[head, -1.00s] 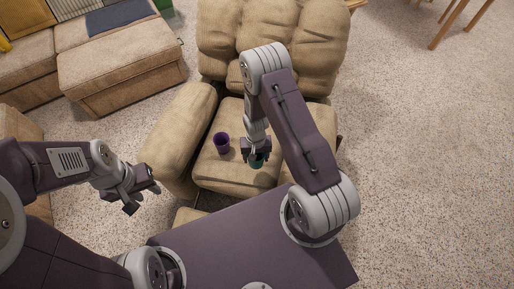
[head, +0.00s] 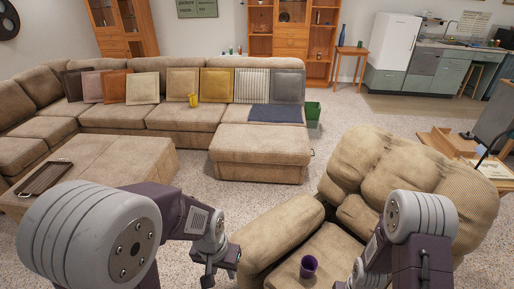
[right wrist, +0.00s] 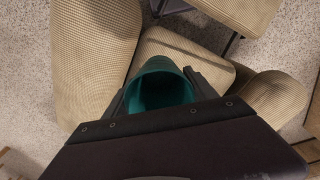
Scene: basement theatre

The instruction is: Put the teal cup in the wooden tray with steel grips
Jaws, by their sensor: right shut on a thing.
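The teal cup (right wrist: 160,88) is between the fingers of my right gripper (right wrist: 154,92) in the right wrist view, its open mouth facing the camera. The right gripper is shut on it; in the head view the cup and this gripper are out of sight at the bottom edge. My left gripper (head: 221,268) is open and empty, left of the armchair.
A purple cup (head: 308,266) stands on the armchair seat (head: 334,250). A yellow cup (head: 193,100) is on the long sofa. A smaller ottoman (head: 260,152) stands before the sofa. Carpet (head: 196,180) is free between the two ottomans. A wooden table (head: 462,150) is at the right.

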